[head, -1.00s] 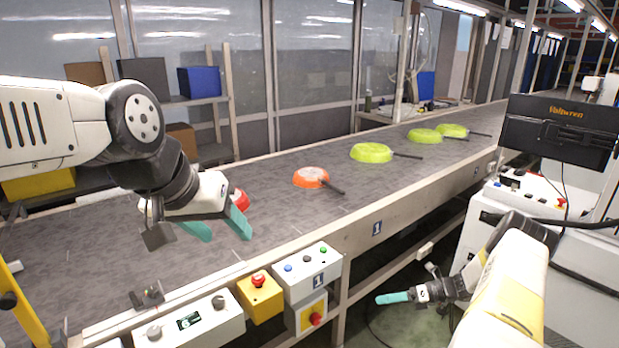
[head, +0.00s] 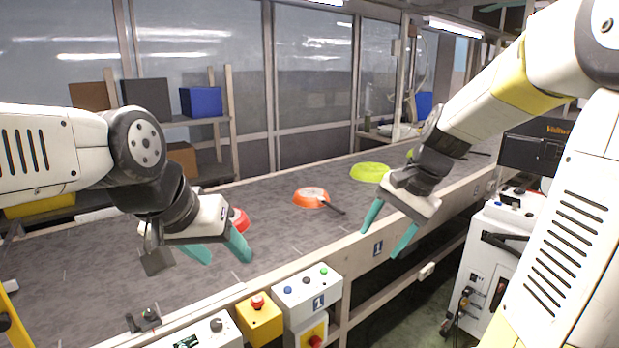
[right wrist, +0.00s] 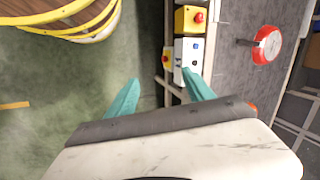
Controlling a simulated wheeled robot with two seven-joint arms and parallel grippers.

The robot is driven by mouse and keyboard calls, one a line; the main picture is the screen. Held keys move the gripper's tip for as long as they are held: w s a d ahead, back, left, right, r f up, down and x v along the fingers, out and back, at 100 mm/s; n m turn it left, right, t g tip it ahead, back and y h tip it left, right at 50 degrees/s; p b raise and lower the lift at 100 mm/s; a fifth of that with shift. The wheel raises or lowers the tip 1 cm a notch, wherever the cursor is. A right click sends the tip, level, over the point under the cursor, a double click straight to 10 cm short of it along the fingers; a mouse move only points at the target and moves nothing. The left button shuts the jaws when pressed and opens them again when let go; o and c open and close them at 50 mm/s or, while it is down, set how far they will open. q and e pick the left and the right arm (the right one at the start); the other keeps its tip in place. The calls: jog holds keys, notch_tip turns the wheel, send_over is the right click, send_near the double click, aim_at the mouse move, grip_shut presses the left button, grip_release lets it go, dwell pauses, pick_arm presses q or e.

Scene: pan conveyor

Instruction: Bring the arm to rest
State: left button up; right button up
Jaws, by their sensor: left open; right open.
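My left gripper (head: 221,256) is open and empty above the near left part of the conveyor belt (head: 110,250). A red pan (head: 240,220) is partly hidden behind it. My right gripper (head: 380,243) is open and empty in front of the conveyor's near side rail. Its teal fingers (right wrist: 158,80) point up in the right wrist view, apart, with floor and the conveyor edge beyond. An orange pan (head: 311,197) lies on the belt between the two grippers, its dark handle toward the front right. A red pan (right wrist: 267,45) shows on the belt in the right wrist view.
A green pan (head: 370,172) lies further along the belt; another is mostly hidden by my right arm. A yellow stop-button box (head: 259,318) and a white button box (head: 307,290) stand on the conveyor's near edge. A white machine (head: 490,260) stands at the right.

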jog(key=s+a+r+n+t+h, duration=0.1)
jog(key=s+r+n+t, duration=0.3)
jog(key=s+n, duration=0.4)
jog(key=s+r, duration=0.1)
jog(key=s, duration=0.4)
jog(key=shift+h, duration=0.3)
